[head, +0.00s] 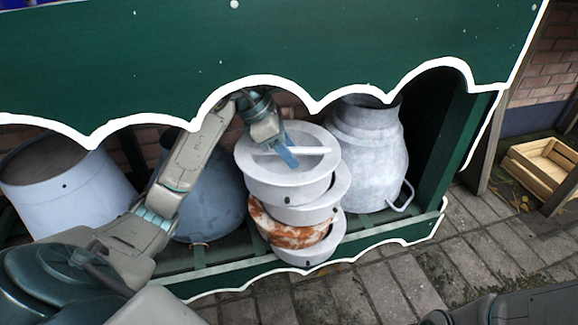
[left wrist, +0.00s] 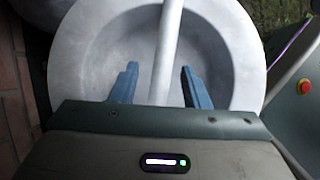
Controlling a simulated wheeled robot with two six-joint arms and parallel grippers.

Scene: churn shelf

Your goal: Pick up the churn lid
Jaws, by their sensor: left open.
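The churn lid (head: 262,175) is a pale grey round dish with a straight bar handle (head: 312,150) across its top. It lies on top of a tilted stack of similar lids on the shelf. My left gripper (head: 287,157) is over the lid at the bar. In the left wrist view the lid (left wrist: 100,50) fills the middle, and the open blue fingers of my left gripper (left wrist: 159,68) stand on either side of the bar (left wrist: 169,40). I cannot tell whether the fingers touch it. My right gripper is out of view.
Below the lid are more lids, one rusty brown and white (head: 290,233). A grey churn (head: 368,140) stands right of the stack, a blue-grey one (head: 215,200) left. The green scalloped board (head: 330,45) hangs above. A wooden crate (head: 545,168) stands far right.

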